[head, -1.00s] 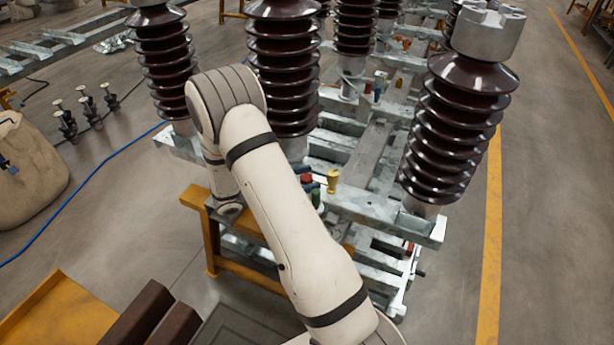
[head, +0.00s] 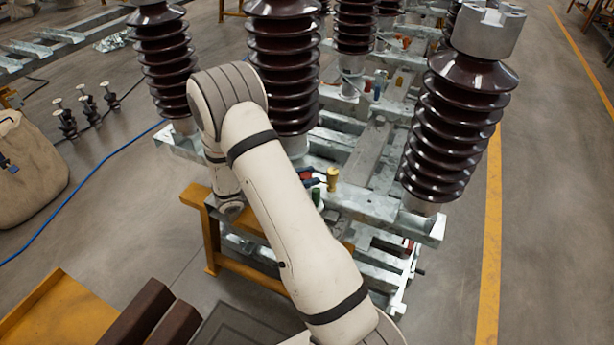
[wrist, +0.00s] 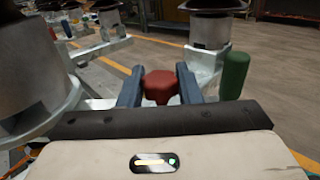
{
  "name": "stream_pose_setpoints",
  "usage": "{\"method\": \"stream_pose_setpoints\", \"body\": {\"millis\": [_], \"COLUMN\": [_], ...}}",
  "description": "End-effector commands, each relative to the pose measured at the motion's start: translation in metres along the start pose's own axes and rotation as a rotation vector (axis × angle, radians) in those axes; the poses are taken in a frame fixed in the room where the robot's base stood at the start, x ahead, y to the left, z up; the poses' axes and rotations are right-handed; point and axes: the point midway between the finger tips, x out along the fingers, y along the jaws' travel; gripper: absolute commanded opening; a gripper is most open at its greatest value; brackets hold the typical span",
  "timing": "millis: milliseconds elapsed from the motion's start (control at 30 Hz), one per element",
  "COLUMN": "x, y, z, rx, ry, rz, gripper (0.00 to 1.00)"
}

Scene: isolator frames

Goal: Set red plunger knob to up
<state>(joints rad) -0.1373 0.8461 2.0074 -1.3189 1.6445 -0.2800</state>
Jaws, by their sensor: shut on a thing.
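The red plunger knob (wrist: 159,86) sits between the two blue-grey fingers of my gripper (wrist: 160,92) in the wrist view. The fingers are shut on it, one on each side. The knob's exact height is hard to tell from these views.
A green knob (wrist: 235,74) stands close to the right of my gripper in the wrist view. A yellow knob (head: 332,179) stands close by in the head view. Tall brown ribbed insulators (head: 452,130) rise around the galvanized frame (head: 375,208).

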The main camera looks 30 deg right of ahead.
Motion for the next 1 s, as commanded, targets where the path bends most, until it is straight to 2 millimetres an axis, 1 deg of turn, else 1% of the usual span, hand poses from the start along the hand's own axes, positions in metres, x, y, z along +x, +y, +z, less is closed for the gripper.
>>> {"method": "stream_pose_setpoints", "body": {"millis": [167,300,333,567,600,833,1000], "x": [0.000,-0.001,-0.001,-0.001,-0.001,-0.001,-0.001], "y": [0.002,0.002,0.002,0.002,0.002,0.001,0.001], "z": [0.004,0.022,0.024,0.022,0.022,0.022,0.021], "rx": [0.004,0.005,0.005,0.004,0.004,0.003,0.002], "ry": [0.000,0.000,0.000,-0.001,-0.001,0.000,0.000], "rz": [0.003,0.004,0.004,0.005,0.005,0.003,0.003], "gripper": [0.00,0.00,0.00,0.00,0.33,0.51,0.52]}}
